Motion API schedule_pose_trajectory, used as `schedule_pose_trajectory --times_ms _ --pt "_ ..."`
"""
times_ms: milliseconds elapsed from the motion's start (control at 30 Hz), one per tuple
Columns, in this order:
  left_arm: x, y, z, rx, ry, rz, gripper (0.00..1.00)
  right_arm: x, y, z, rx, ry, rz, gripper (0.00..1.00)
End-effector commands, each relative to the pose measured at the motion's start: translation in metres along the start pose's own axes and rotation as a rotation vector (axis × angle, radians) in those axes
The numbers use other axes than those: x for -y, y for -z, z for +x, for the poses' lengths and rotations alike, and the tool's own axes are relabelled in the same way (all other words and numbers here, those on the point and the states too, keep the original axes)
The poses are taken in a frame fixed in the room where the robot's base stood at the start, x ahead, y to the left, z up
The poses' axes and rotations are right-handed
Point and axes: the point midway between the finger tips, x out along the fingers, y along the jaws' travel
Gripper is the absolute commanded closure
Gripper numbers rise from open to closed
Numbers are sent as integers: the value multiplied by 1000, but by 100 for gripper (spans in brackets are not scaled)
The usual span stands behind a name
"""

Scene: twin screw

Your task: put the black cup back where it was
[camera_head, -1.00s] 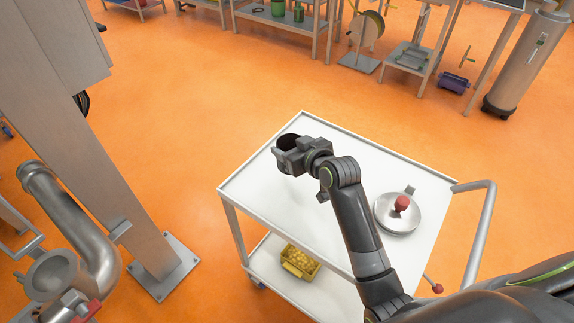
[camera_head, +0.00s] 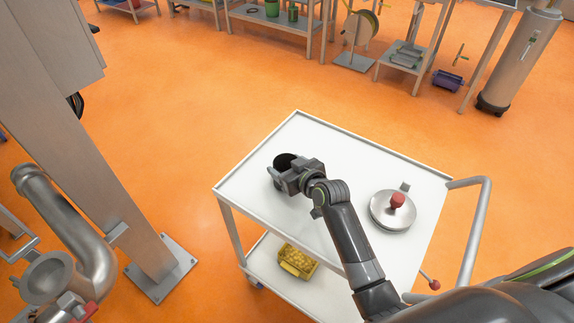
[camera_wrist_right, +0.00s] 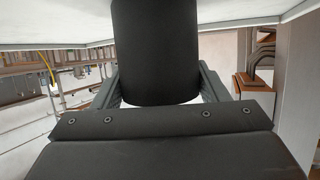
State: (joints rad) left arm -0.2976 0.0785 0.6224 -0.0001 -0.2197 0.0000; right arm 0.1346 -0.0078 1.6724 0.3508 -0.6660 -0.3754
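The black cup (camera_head: 284,161) is over the left part of the white cart top (camera_head: 335,146), its dark mouth facing up. My right gripper (camera_head: 282,176) is shut on its side. In the right wrist view the cup (camera_wrist_right: 155,55) fills the space between the two fingers, and its far end runs out of the picture at the top. Whether the cup touches the cart top or hangs just above it, I cannot tell. My left gripper is not in view.
A round metal lid with a red knob (camera_head: 397,200) sits on the cart's right side. A yellow bin (camera_head: 297,261) stands on the lower shelf. The cart's handle (camera_head: 478,235) is at the right. A metal column (camera_head: 120,200) and pipe stand left. The cart top around the cup is clear.

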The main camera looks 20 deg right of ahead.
Motion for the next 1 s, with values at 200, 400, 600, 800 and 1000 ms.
schedule_pose_trajectory --times_ms 200,400,600,800,1000 --pt "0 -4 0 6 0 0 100 0 1 0 0 0 0 16" --pt "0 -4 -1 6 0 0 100 0 2 -1 -1 0 0 16" --pt "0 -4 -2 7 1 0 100 0 2 -14 -1 -1 0 16" --pt "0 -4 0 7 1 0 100 -1 2 -46 -1 -1 -1 16" --pt "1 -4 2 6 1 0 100 0 3 -82 -2 0 0 16"
